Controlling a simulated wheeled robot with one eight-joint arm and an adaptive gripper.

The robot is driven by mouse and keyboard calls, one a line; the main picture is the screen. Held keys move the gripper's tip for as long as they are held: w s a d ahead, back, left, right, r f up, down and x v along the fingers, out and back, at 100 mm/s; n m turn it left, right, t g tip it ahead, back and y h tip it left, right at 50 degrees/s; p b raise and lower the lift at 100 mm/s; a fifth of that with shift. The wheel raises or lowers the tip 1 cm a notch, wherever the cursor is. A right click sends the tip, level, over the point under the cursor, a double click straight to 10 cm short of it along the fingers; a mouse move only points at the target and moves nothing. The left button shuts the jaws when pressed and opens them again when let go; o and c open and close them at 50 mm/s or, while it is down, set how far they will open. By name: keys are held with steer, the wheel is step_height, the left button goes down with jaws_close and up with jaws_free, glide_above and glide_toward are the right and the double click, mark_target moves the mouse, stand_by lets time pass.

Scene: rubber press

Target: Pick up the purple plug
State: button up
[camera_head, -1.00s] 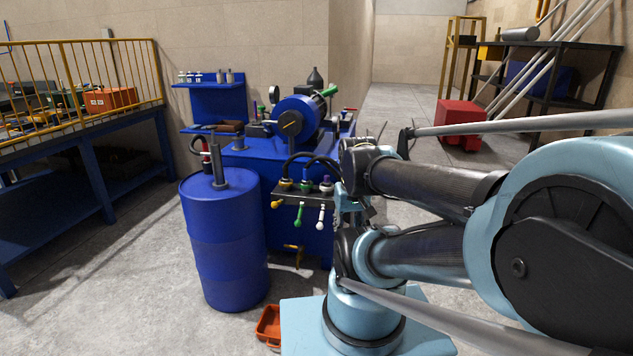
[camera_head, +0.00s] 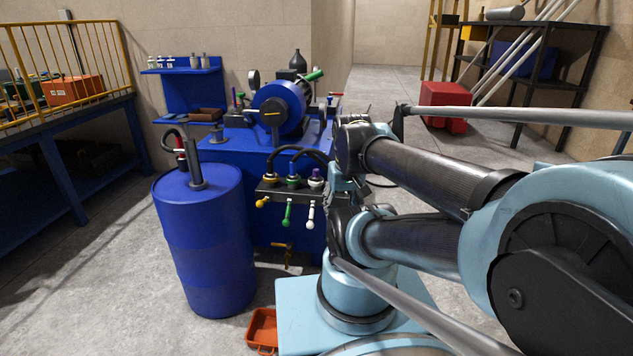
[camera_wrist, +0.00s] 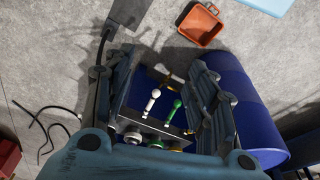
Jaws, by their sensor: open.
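The purple plug (camera_head: 316,174) stands in the rightmost, white-collared port on top of the dark valve block (camera_head: 268,190), at the front of the blue machine. In the head view my arm ends just right of the plug, and the fingers are hard to tell apart there.
A white-knobbed lever (camera_head: 310,211), a green lever (camera_head: 287,213) and a yellow lever (camera_head: 262,202) stick out below the ports. Dark hoses run behind them. A blue barrel (camera_head: 205,240) stands left. An orange tray (camera_head: 262,328) lies on the floor.

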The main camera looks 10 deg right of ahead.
steer(key=w+r+n+y, duration=0.1)
steer(key=w+r+n, duration=0.25)
steer(key=w, duration=0.65)
steer(key=w+r+n+y, duration=0.1)
steer(key=w+r+n, duration=0.1)
steer(key=w+r, duration=0.5)
steer(key=n+y, duration=0.2)
steer(key=n, duration=0.3)
glide_above(316, 170)
steer(key=s+d, duration=0.3)
steer(key=d, duration=0.2)
step_height(316, 170, down, 6)
steer(key=r, duration=0.1)
steer(key=x, duration=1.2)
steer(key=shift+d+f, duration=0.15)
steer(key=shift+d+x, duration=0.1)
steer(key=shift+x, duration=1.25)
steer(key=shift+d+x, duration=0.15)
steer(key=shift+x, duration=1.15)
steer(key=shift+w+f, duration=0.1)
steer(key=shift+w, duration=0.1)
steer(key=shift+c, duration=0.2)
steer(key=c, duration=1)
